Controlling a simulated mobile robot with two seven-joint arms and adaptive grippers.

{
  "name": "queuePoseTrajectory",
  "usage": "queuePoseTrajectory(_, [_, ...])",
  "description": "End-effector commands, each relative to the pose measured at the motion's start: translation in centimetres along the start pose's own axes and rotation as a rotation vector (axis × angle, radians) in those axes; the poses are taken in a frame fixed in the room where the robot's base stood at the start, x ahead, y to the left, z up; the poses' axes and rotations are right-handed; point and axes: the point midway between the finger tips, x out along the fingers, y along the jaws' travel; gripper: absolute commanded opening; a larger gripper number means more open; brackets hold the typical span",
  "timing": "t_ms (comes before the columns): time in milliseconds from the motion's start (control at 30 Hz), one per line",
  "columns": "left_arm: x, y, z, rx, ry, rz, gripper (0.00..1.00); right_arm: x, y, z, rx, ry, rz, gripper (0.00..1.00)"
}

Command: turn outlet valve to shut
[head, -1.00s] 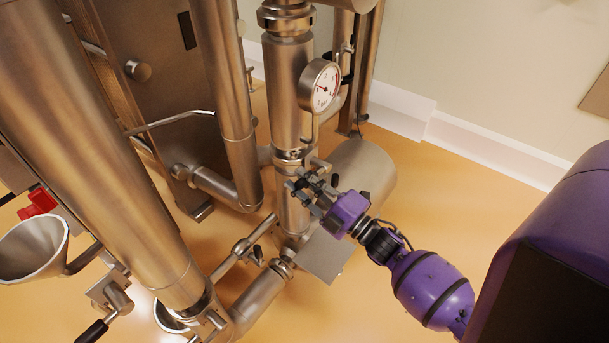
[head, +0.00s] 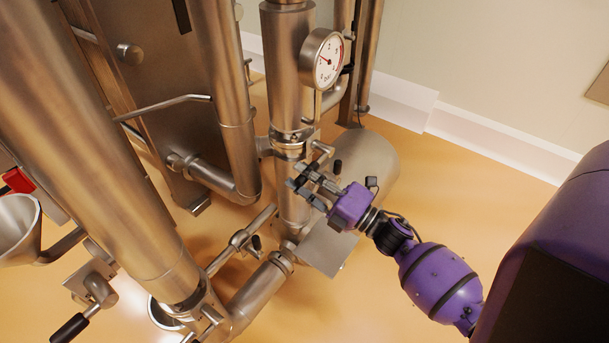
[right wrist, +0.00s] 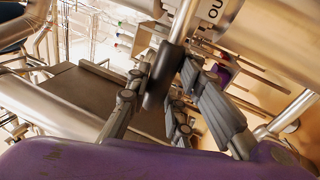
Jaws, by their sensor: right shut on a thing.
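In the right wrist view, the outlet valve's handle (right wrist: 181,22) is a steel rod ending in a black grip (right wrist: 160,78). The black grip lies between the grey fingers of my right gripper (right wrist: 163,92), which is shut on it. In the head view, my right gripper (head: 308,184) is in front of the vertical steel pipe (head: 292,207), below the pipe clamp. The gripper hides much of the handle there. My left gripper is not in view.
A round pressure gauge (head: 323,60) sits on the pipe above my right gripper. A horizontal steel cylinder (head: 370,165) lies behind it. A steel funnel (head: 14,228) and another black-handled lever (head: 72,326) are at left. Open orange floor (head: 480,215) lies to the right.

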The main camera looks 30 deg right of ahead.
Motion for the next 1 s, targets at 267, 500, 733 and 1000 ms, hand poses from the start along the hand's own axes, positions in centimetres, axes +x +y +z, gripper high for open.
queuePoseTrajectory(267, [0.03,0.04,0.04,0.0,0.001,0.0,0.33,-0.73,-1.54,-0.41,-0.001,-0.002,-0.034,0.0])
queuePoseTrajectory(500, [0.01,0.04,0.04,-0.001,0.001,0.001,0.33,-0.66,-1.4,-0.35,0.001,-0.002,-0.03,0.37])
queuePoseTrajectory(733, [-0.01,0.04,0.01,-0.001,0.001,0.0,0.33,-0.54,-1.15,-0.25,0.001,-0.002,-0.025,0.37])
queuePoseTrajectory(1000, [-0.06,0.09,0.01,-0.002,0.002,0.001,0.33,-1.4,-1.03,-0.17,0.002,-0.003,-0.023,0.37])
